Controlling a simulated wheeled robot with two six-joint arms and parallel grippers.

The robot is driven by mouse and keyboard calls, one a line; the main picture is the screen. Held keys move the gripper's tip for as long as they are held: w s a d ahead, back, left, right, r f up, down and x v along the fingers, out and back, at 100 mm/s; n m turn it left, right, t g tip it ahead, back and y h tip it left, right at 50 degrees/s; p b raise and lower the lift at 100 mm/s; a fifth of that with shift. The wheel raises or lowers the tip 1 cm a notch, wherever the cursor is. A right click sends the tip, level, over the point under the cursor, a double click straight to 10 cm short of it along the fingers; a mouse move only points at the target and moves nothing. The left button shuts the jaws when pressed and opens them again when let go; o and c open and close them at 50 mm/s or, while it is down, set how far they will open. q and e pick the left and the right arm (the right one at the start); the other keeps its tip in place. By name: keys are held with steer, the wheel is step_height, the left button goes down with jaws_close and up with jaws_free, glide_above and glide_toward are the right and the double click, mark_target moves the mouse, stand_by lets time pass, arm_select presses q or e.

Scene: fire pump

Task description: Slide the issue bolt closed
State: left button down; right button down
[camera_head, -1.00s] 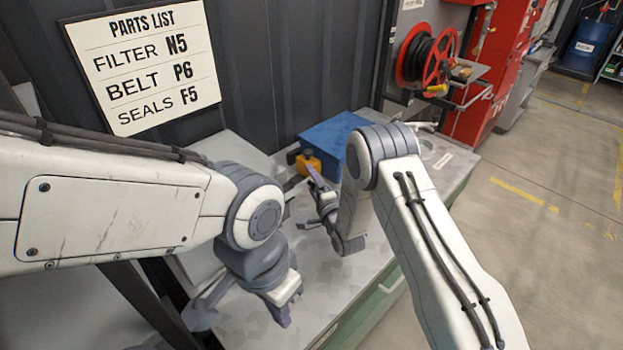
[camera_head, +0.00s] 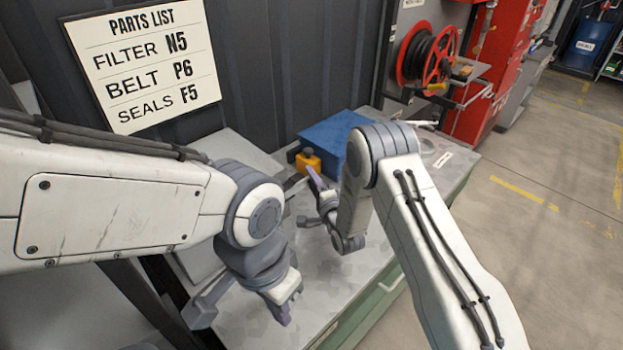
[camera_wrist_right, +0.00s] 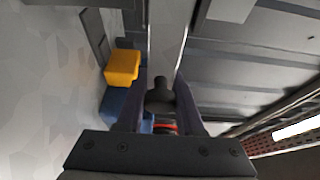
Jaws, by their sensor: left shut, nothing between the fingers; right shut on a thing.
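The issue bolt's dark knob (camera_wrist_right: 160,98) shows in the right wrist view between the two purple fingers of my right gripper (camera_wrist_right: 167,102), which is shut on it. A pale grey bar (camera_wrist_right: 167,42) runs away from behind the knob. In the head view my right gripper (camera_head: 312,190) is over the grey bench near the wall; the knob cannot be made out there, and my forearm hides part of this area. My left gripper (camera_head: 284,308) is shut and empty, low over the bench's near left part, apart from the bolt.
A yellow block (camera_head: 307,160) and a blue box (camera_head: 333,135) stand at the back of the bench, close to my right gripper. The yellow block (camera_wrist_right: 122,66) is left of the fingers in the wrist view. The bench top (camera_head: 330,285) has free room in front.

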mark_target(300, 187)
stand_by(0.8)
steer(key=shift+s+a+f+b, duration=0.1)
steer(key=shift+s+a+b, duration=0.3)
steer(key=shift+s+a, duration=1.2)
steer(key=c, duration=0.7)
jaws_free()
steer(key=shift+o, duration=0.7)
steer(key=shift+s, duration=0.1)
